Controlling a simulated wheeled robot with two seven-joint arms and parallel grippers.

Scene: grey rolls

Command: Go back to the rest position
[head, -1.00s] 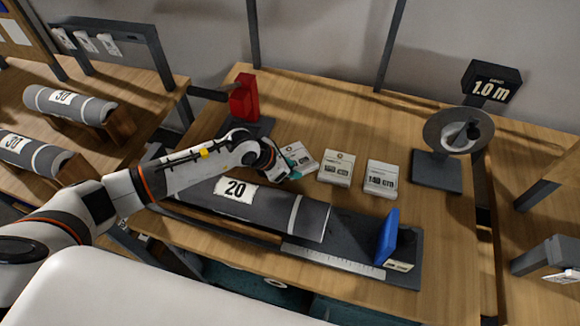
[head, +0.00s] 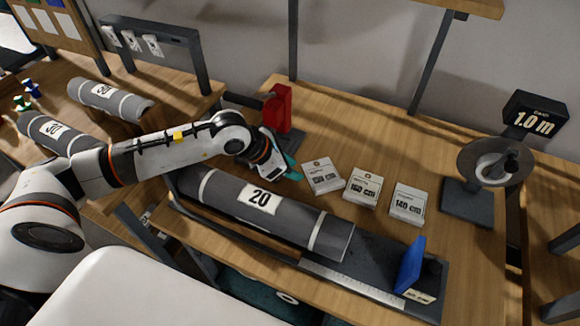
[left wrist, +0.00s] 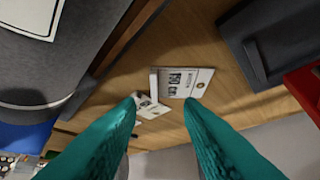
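My left gripper (head: 290,172) is above the wooden table, just behind the grey roll marked 20 (head: 225,188) and left of the white label cards. In the left wrist view its two teal fingers (left wrist: 160,105) are apart, with nothing held between them. The roll lies in a dark measuring trough with a ruler (head: 350,282) and a blue end stop (head: 411,264). The nearest white card (head: 321,176) also shows beyond the fingertips in the left wrist view (left wrist: 182,82). My right gripper is not in view.
Two more white cards (head: 362,188) (head: 408,204) stand to the right. A red block (head: 281,106) on a dark base is behind my gripper. A round disc stand (head: 468,203) and a 1.0 m sign (head: 535,113) are at the right. Rolls marked 30 (head: 112,99) lie at the left.

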